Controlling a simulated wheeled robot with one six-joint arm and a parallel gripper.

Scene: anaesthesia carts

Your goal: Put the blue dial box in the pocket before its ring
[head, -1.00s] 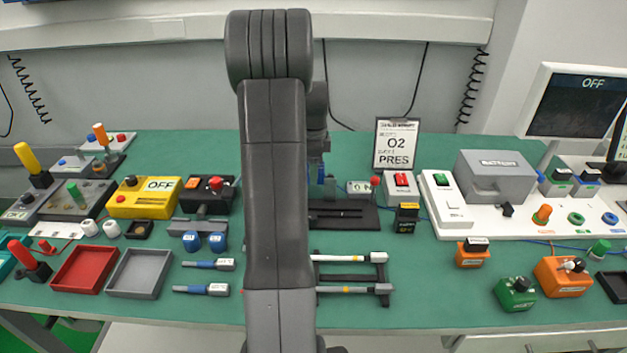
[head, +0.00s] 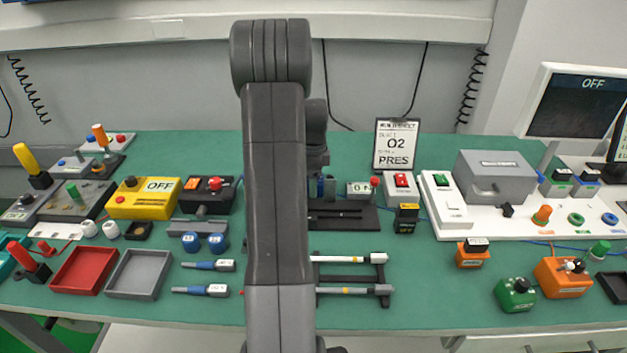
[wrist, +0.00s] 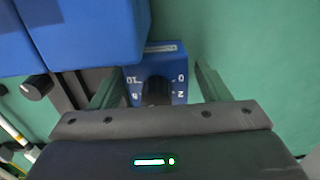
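The blue dial box (wrist: 178,92) shows in the wrist view with a dark dial and white marks on its face. It stands between the two fingers of my gripper (wrist: 160,82). The fingers are apart, with a gap visible at the right of the box; contact on the left is unclear. In the head view my arm hides the gripper and the box. A blue ring (head: 610,218) sits on the white board (head: 480,229) at the right, beside a green ring (head: 577,218) and an orange knob (head: 543,214). I cannot make out a pocket clearly before the blue ring.
A large blue block (wrist: 85,30) stands close at the upper left of the wrist view. A green dial box (head: 515,295) and an orange box (head: 562,278) stand before the white board. A black tray (head: 614,286) lies at the right.

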